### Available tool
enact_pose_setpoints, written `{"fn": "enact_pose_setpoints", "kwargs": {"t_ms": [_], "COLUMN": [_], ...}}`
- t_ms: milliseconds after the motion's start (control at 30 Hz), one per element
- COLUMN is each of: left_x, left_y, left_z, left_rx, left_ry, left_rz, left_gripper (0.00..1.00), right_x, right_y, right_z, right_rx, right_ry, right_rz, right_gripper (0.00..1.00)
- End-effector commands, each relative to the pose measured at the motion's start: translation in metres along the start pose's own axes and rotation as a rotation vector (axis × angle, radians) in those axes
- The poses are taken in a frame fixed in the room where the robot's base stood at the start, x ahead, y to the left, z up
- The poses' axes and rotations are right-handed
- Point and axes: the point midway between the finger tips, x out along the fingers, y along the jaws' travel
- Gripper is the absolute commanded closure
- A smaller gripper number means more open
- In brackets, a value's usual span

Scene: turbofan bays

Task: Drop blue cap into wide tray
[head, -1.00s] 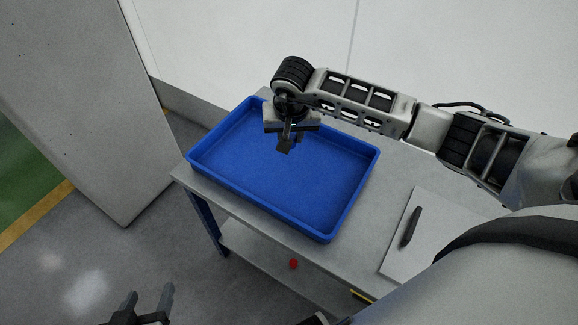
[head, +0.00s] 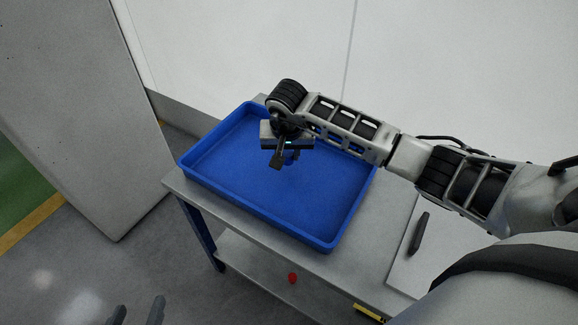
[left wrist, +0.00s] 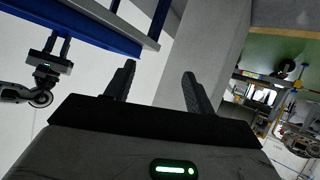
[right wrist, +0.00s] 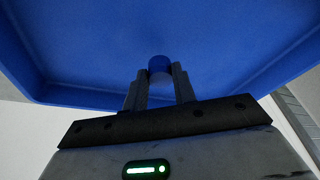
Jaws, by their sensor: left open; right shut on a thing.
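The wide blue tray (head: 300,205) lies on a grey table, and its inside also fills much of the right wrist view (right wrist: 90,60). My right gripper (head: 277,162) is above the tray's far left part, pointing down. In the right wrist view it is shut on the blue cap (right wrist: 159,64), which sits between the fingertips with the tray floor behind it. In the head view I cannot make the cap out against the gripper. My left gripper (head: 138,312) is open and empty at the bottom left, away from the table; its spread fingers show in the left wrist view (left wrist: 157,85).
A white board with a dark handle (head: 418,235) lies right of the tray on the table (head: 250,232). A small red object (head: 292,278) is on the lower shelf. A grey pillar (head: 80,110) stands at left.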

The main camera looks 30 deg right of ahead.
Motion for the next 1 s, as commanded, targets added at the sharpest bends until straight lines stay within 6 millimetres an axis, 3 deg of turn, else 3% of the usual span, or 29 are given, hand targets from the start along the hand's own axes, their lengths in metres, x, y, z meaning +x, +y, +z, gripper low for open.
{"fn": "enact_pose_setpoints", "kwargs": {"t_ms": [100, 133, 200, 467, 633, 1000], "left_x": [0.000, 0.000, 0.000, 0.000, -0.001, -0.003], "left_y": [0.000, 0.000, 0.000, 0.000, 0.001, 0.001], "left_z": [0.000, 0.000, 0.000, 0.003, 0.003, 0.003], "left_rx": [0.001, 0.001, 0.001, 0.001, 0.001, -0.003], "left_ry": [-0.001, -0.001, -0.002, -0.007, -0.012, -0.024], "left_rz": [0.001, 0.001, 0.002, 0.002, 0.002, 0.002], "left_gripper": [0.46, 0.46, 0.46, 0.46, 0.46, 0.46], "right_x": [0.000, 0.000, 0.000, -0.001, -0.013, -0.098], "right_y": [0.000, 0.000, 0.000, 0.000, 0.000, 0.000], "right_z": [0.000, 0.000, 0.000, 0.000, -0.001, -0.002], "right_rx": [0.000, 0.000, 0.000, 0.000, 0.000, -0.002], "right_ry": [0.000, 0.000, 0.000, 0.000, 0.003, 0.006], "right_rz": [0.000, 0.000, 0.000, 0.000, -0.002, -0.002], "right_gripper": [0.97, 0.65, 0.48, 0.48, 0.48, 0.48]}}
